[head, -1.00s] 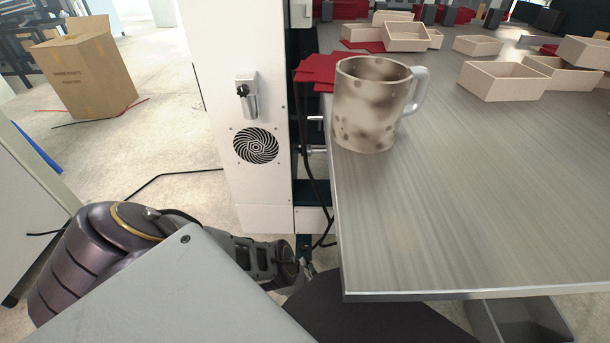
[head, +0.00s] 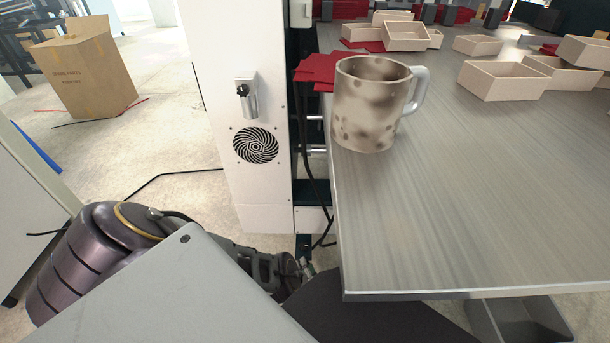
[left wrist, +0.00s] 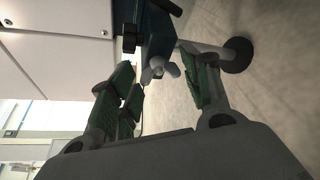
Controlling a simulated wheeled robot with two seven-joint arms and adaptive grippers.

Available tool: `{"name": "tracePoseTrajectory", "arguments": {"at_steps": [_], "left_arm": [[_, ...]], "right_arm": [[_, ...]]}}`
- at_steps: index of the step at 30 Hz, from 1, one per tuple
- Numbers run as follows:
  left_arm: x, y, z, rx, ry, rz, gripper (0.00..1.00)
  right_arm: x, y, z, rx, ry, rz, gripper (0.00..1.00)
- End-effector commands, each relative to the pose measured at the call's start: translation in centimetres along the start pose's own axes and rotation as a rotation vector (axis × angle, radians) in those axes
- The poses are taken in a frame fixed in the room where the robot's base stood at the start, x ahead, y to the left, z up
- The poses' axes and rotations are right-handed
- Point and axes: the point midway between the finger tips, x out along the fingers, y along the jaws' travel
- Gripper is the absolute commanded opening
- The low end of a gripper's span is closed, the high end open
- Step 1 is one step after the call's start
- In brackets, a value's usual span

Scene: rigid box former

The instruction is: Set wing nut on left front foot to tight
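The grey wing nut (left wrist: 160,68) shows in the left wrist view, on the dark blue frame part (left wrist: 156,32). The front foot has a black round pad (left wrist: 237,56) on a grey stem, to the right of the nut. My left gripper (left wrist: 158,85) is open, its green-padded fingers on either side of the wing nut in the picture. I cannot tell whether a finger touches it. In the head view my left gripper (head: 305,268) is low by the machine's base, its fingertips mostly hidden. My right gripper is not in view.
The white machine cabinet (head: 255,190) stands beside the steel table (head: 460,210). A spotted mug (head: 365,110) stands near the table's left edge, with several open boxes (head: 503,80) behind. Black cables hang by the cabinet. A cardboard box (head: 85,70) stands on the floor at the left.

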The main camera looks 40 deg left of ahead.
Motion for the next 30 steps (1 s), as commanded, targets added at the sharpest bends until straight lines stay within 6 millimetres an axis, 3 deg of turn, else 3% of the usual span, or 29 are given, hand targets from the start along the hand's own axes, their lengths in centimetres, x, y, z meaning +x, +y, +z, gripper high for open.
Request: {"name": "tracePoseTrajectory", "arguments": {"at_steps": [3, 30], "left_arm": [[0.00, 0.01, 0.01, 0.000, 0.000, 0.001, 0.64], [-0.11, 0.89, 0.62, -0.001, -0.001, 0.001, 0.64]], "right_arm": [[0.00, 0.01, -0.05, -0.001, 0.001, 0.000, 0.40], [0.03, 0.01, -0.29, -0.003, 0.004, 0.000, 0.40]]}}
